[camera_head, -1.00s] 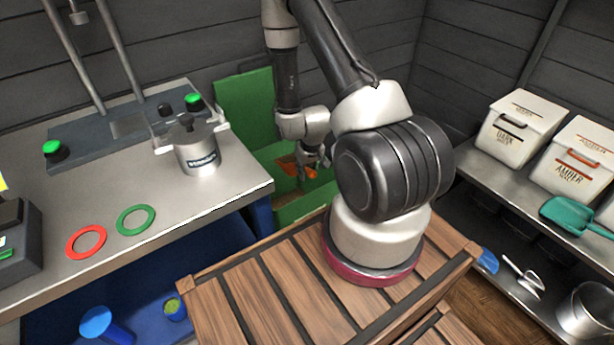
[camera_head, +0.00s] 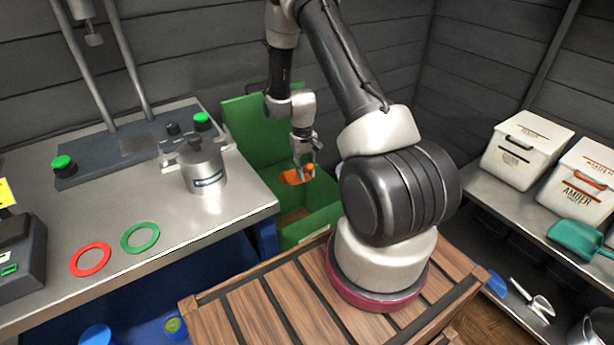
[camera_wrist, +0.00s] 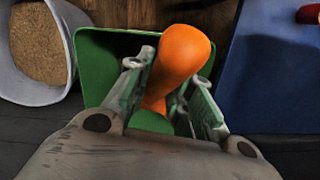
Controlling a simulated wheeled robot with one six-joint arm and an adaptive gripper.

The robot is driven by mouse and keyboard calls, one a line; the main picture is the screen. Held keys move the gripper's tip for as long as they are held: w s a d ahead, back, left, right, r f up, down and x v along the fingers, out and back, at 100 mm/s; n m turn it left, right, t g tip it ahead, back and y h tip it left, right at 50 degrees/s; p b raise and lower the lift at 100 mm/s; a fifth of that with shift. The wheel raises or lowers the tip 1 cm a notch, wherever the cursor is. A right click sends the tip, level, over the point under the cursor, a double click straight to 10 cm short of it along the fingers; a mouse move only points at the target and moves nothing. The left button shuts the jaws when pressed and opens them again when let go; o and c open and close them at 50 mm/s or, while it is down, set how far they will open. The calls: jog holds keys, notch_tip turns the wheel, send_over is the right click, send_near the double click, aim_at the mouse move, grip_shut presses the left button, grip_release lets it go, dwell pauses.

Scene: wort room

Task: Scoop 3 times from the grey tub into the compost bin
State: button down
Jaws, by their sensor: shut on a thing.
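My gripper (camera_head: 303,165) is shut on the handle of an orange scoop (camera_head: 294,177). In the wrist view the scoop (camera_wrist: 180,55) sticks out between the fingers; I cannot tell whether its bowl holds anything. The scoop hangs over the open green compost bin (camera_head: 322,222), whose raised lid (camera_head: 243,125) leans at the back. Some brown material (camera_head: 294,215) shows inside the bin. In the wrist view the green bin (camera_wrist: 92,65) lies below the gripper. The grey tub (camera_wrist: 15,85), with brown grain in it, stands at the left there. It does not show in the head view.
A steel bench (camera_head: 210,235) stands left of the bin, with a metal pot (camera_head: 205,168), a red ring (camera_head: 90,259) and a green ring (camera_head: 140,237). Shelves at the right hold white boxes (camera_head: 525,155) and a teal scoop (camera_head: 580,238). A slatted wooden surface (camera_head: 250,305) is in front.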

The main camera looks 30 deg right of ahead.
jog(key=shift+w+d+r+g, duration=0.15)
jog(key=shift+w+r+g, duration=0.4)
jog(key=shift+w+r, duration=0.15)
jog(key=shift+w+d+r+g, duration=0.1)
jog(key=shift+w+r+g, duration=0.45)
jog(key=shift+w, duration=0.25)
jog(key=shift+w+d+r+g+y, duration=0.15)
jog(key=shift+w+r+g, duration=0.25)
jog(key=shift+w, duration=0.35)
jog(key=shift+w+d+r+g+y, duration=0.1)
jog(key=shift+w+r+g, duration=0.05)
jog(key=shift+w+g, duration=0.55)
jog(key=shift+w+d+r+g+y, duration=0.15)
jog(key=shift+w+r+g, duration=0.15)
jog(key=shift+w, duration=0.55)
jog(key=shift+a, duration=0.1)
jog(key=shift+s+a+r+t+h, duration=0.1)
jog(key=shift+s+r+t+h, duration=0.3)
jog(key=shift+t, duration=1.65)
jog(key=shift+s+d+r+t+h, duration=0.15)
jog(key=shift+r+t, duration=0.45)
jog(key=shift+t, duration=1.4)
jog(key=shift+s+a+r+t+h, duration=0.15)
jog(key=shift+r+t+h, duration=0.3)
jog(key=shift+t, duration=1.6)
